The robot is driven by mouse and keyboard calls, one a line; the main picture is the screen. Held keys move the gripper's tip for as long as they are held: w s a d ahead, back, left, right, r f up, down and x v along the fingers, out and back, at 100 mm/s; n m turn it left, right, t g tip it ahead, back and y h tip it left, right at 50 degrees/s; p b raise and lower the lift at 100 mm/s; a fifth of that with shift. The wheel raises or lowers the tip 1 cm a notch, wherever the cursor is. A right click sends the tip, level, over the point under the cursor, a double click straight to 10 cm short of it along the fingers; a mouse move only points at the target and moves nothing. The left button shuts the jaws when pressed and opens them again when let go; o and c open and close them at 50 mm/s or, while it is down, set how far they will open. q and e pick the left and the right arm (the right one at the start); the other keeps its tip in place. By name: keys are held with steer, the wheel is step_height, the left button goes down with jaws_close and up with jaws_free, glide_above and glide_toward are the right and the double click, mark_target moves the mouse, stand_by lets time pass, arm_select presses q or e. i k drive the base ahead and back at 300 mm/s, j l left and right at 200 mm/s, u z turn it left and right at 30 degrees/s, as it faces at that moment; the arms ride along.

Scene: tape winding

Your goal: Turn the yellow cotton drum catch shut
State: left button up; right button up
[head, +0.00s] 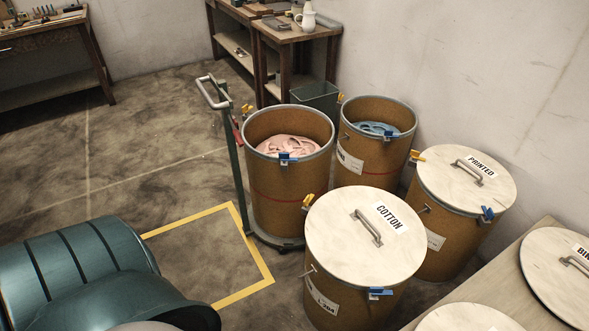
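The cotton drum (343,296) is brown and stands at the lower middle, with a pale round lid marked COTTON (343,237) on top. The lid carries a metal handle (367,228). Its yellow catch (308,201) is at the upper left of the rim and sticks up at a tilt beside the lid edge. It is too small to tell whether it overlaps the lid. A blue catch (380,291) lies at the near right rim. Neither of my grippers is in view, and nothing touches the drum's catches.
A lidded drum marked PRINTED (440,232) stands close at right. Two open drums stand behind, one with pink material (285,190) on a trolley (238,170), one with blue (372,157). A table with loose lids (485,270) is at lower right.

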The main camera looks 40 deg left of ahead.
mark_target(308, 198)
steer(key=i+j, duration=0.1)
steer(key=j, duration=0.65)
steer(key=i+j, duration=0.15)
steer(key=j, duration=0.25)
steer(key=i+j, duration=0.1)
steer(key=j, duration=0.3)
